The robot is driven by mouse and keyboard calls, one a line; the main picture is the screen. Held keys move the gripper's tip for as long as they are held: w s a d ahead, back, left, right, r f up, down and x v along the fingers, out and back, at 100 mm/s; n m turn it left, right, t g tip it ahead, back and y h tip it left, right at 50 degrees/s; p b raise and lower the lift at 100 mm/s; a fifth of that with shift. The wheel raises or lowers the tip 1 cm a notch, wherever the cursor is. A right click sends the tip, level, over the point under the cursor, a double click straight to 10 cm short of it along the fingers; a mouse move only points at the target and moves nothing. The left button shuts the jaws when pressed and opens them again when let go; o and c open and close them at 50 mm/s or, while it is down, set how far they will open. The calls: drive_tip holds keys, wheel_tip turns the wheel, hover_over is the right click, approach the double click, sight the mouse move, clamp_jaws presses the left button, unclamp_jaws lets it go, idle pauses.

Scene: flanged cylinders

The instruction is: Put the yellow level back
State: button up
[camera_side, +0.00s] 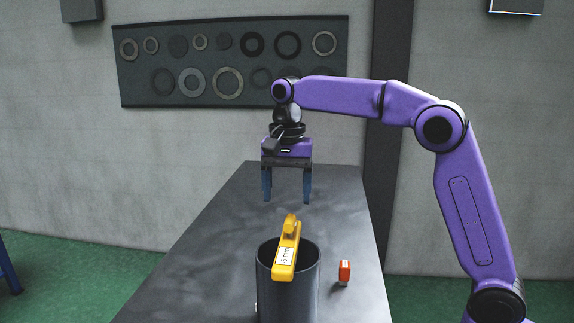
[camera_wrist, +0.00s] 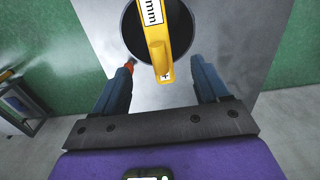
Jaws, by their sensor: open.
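The yellow level (camera_side: 287,248) carries a white label with "mm" on it and lies across the open top of a dark grey cylinder (camera_side: 268,287). In the wrist view the level (camera_wrist: 160,40) reaches past the cylinder's rim, between my fingers in the picture. My gripper (camera_side: 287,200) is open and empty, with two blue fingers pointing down, above the table and behind the cylinder in the side view. I cannot tell the exact gap between my fingers and the level. The inside of the cylinder is mostly hidden.
A small orange-red block (camera_side: 344,271) stands on the dark table (camera_side: 215,255) just right of the cylinder. The table behind the cylinder is clear. A dark panel with several rings (camera_side: 235,60) hangs on the back wall.

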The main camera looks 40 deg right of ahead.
sight(287, 222)
drive_tip(key=shift+r, duration=2.7)
drive_tip(key=shift+s, duration=0.1)
drive_tip(key=s+d+f+n, duration=0.3)
drive_tip(key=s+f+n, duration=0.3)
drive_tip(key=s, duration=0.5)
drive_tip(key=s+d+f+n, duration=0.3)
drive_tip(key=s+f+n, duration=0.4)
drive_tip(key=s, duration=0.5)
drive_tip(key=s+d+f+n, duration=0.2)
drive_tip(key=s+f+n, duration=0.4)
drive_tip(key=s, duration=0.5)
drive_tip(key=shift+s+d+f+n, duration=0.4)
drive_tip(key=shift+n, duration=0.8)
drive_tip(key=shift+o, duration=0.2)
